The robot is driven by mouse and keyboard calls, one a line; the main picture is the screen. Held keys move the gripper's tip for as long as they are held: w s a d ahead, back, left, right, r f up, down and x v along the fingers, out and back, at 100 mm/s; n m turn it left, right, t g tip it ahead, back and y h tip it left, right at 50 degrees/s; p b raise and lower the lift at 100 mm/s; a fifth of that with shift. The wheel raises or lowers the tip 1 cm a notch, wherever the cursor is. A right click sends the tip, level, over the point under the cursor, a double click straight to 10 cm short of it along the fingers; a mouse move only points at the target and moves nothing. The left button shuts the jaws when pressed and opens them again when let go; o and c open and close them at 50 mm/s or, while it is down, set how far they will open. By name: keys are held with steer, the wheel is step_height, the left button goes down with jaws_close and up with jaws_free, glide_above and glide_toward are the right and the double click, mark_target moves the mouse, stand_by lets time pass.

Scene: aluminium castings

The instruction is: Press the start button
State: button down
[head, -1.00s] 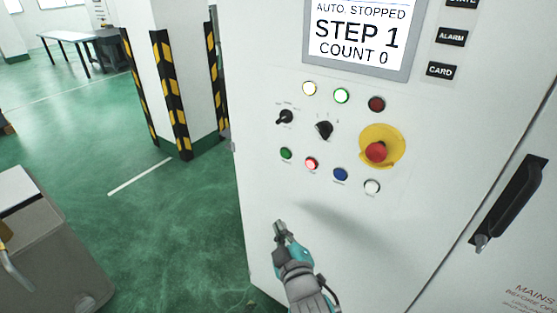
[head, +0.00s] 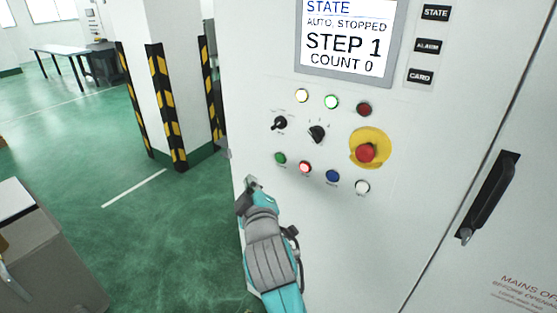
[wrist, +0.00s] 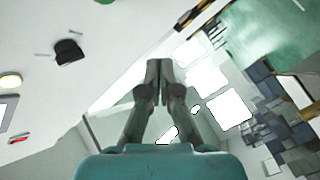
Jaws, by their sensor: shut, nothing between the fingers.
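The white control cabinet's panel shows a lower row of buttons in the head view: a green button (head: 280,159), a lit red button (head: 305,168), a blue button (head: 333,177) and a white button (head: 362,187). Their labels are too small to read. My gripper (head: 251,183) is below and left of the green button in the picture, touching no button that I can see. In the wrist view my gripper (wrist: 159,66) has its fingertips together with nothing between them. A green button edge shows at the top there (wrist: 105,2), beside a black selector knob (wrist: 68,52).
Above the buttons are two selector knobs, lamps and a red emergency stop (head: 366,153) on a yellow plate. The screen (head: 345,40) reads AUTO, STOPPED, STEP 1, COUNT 0. A black door handle (head: 490,195) sticks out at right. A striped pillar (head: 165,105) stands left.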

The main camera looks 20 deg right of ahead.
mark_target(280, 158)
steer(key=shift+w+d, duration=0.85)
steer(key=shift+d, duration=0.35)
steer(key=shift+w+d, duration=0.9)
steer(key=shift+d, duration=0.3)
steer(key=shift+w+d, duration=0.85)
steer(key=shift+d, duration=0.35)
steer(key=shift+d, duration=0.1)
steer(key=shift+w+d, duration=0.2)
steer(key=shift+d, duration=0.05)
